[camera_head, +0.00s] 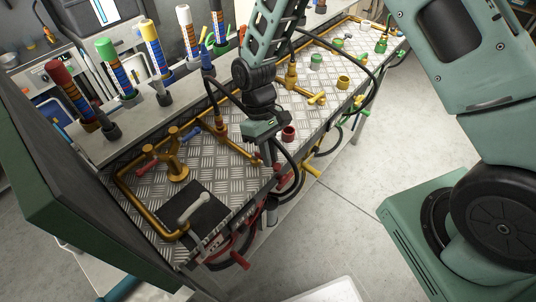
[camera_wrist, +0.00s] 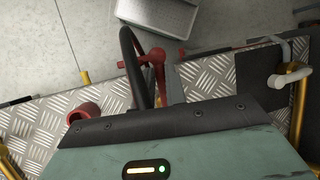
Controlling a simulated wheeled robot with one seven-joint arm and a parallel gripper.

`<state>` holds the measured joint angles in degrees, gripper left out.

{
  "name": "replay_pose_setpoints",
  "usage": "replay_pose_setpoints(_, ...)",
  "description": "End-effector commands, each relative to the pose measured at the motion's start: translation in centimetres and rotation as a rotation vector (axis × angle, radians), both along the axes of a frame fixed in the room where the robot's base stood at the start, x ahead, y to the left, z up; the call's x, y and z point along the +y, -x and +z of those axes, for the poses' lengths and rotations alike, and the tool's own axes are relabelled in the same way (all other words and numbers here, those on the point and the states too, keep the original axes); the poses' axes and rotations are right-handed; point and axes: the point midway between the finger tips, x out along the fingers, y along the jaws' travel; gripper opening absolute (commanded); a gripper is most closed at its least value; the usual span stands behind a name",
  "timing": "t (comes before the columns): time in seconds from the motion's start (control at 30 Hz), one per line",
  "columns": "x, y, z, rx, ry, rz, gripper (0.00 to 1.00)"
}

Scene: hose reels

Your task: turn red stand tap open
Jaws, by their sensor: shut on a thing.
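The red stand tap (camera_wrist: 155,62) shows in the wrist view as a red fixture with a crosswise part, at the front edge of the metal bench. In the head view its red part (camera_head: 282,171) shows just below my gripper, beside a black hose loop. My gripper (camera_head: 268,159) reaches down from above and is shut on the tap. The gripper's body covers the lower half of the wrist view, so the exact grip on the handle is mostly hidden.
The bench top (camera_head: 236,163) carries brass pipes. A red cup (camera_head: 289,133) stands close to my gripper. A grey-white handle (camera_head: 193,208) sits on a black plate. Red fittings (camera_head: 243,248) hang at the front. Open floor (camera_head: 345,215) lies right.

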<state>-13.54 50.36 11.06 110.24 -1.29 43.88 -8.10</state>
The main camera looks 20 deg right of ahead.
Motion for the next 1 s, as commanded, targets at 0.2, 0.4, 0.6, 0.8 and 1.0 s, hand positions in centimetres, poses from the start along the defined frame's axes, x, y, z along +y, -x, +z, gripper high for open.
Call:
replay_pose_setpoints(0.2,-0.04,-0.13,0.07,-0.001,-0.001,0.029,0.0)
replay_pose_setpoints(0.4,-0.07,-0.14,0.09,-0.001,-0.001,0.033,0.0)
replay_pose_setpoints(0.6,-0.1,-0.14,0.09,-0.001,-0.001,0.032,0.21)
replay_pose_setpoints(0.8,-0.1,-0.11,0.05,-0.001,0.0,0.031,0.35)
replay_pose_setpoints(1.0,-0.07,-0.26,0.25,-0.002,0.0,0.03,0.35)
